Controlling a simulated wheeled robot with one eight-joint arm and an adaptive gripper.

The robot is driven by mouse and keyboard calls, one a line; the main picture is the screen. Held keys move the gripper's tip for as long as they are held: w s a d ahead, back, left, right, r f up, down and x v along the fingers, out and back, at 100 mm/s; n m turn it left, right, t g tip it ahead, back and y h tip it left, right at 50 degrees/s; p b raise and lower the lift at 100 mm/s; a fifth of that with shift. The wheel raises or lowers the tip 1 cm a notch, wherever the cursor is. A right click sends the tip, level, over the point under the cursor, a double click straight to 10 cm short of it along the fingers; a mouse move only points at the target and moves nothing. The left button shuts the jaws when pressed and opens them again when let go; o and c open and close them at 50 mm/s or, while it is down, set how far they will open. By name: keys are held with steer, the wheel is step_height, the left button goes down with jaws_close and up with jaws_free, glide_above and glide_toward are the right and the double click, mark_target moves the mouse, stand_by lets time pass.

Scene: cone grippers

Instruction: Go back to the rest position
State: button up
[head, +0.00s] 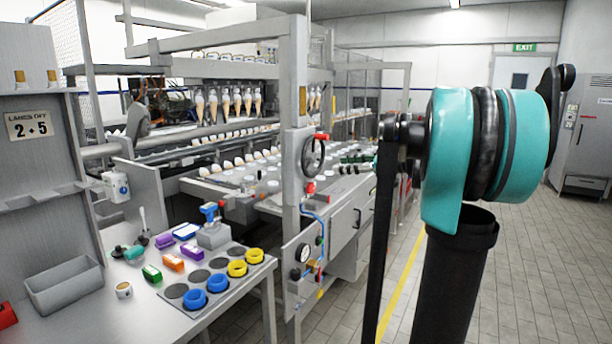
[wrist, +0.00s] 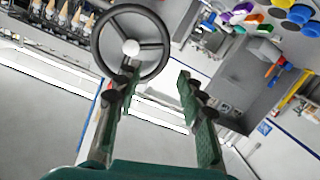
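My gripper (wrist: 155,78) shows in the wrist view with its two dark green fingers spread apart and nothing between them. A black handwheel with a pale hub (wrist: 132,47) appears beyond the left fingertip; I cannot tell the exact gap. In the head view the same kind of handwheel (head: 313,155) is mounted on the machine's front post. My teal and black arm fills the right foreground of the head view.
The cone machine (head: 240,130) with rows of cones fills the middle. At left, a grey bench (head: 135,318) holds a grey bin (head: 64,284), coloured blocks, and blue (head: 218,283) and yellow rings. A sign (head: 30,124) reads lanes off 2 + 5. Tiled floor (head: 540,270) is clear at right.

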steer(key=s+a+f+m+g+h, duration=0.25)
steer(key=s+f, duration=0.25)
steer(key=f, duration=0.3)
steer(key=s+a+f+m+g+h, duration=0.15)
steer(key=s+a+f, duration=0.25)
steer(key=f, duration=0.4)
steer(key=s+d+f+m+h, duration=0.3)
steer(key=s+f+m+h, duration=0.1)
steer(key=s+f, duration=0.6)
steer(key=s+d+f+m+g+h, duration=0.1)
steer(key=s+d+f+m+h, duration=0.2)
steer(key=s+f, duration=0.8)
steer(key=m+h, duration=0.2)
steer(key=m, duration=0.1)
steer(key=shift+f, duration=0.4)
steer(key=shift+o, duration=0.5)
